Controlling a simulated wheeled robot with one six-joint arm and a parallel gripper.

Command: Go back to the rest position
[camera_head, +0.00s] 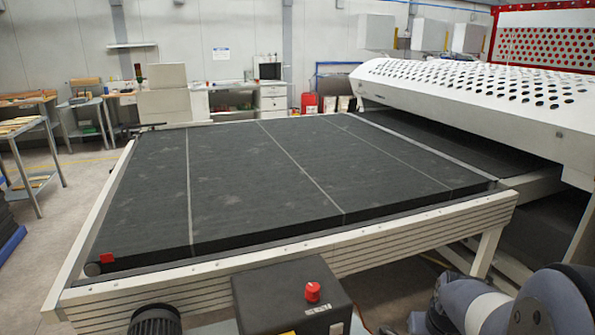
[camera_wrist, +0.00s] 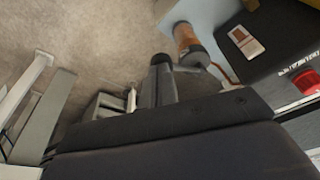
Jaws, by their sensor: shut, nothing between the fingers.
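My gripper (camera_wrist: 161,62) shows in the wrist view as dark fingers closed together, pointing up the picture from a wide dark body. Nothing is held between the fingers. Bare grey floor lies beyond them. In the head view the gripper is out of sight; only part of my grey-blue arm shows at the bottom right, folded low beside the machine frame.
A wide dark conveyor bed (camera_head: 270,175) with a pale metal frame (camera_head: 400,236) fills the middle. In front stands a black control box (camera_head: 270,300) with a red knob (camera_head: 312,291). The perforated white hood (camera_head: 470,90) rises at right. Open floor lies left.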

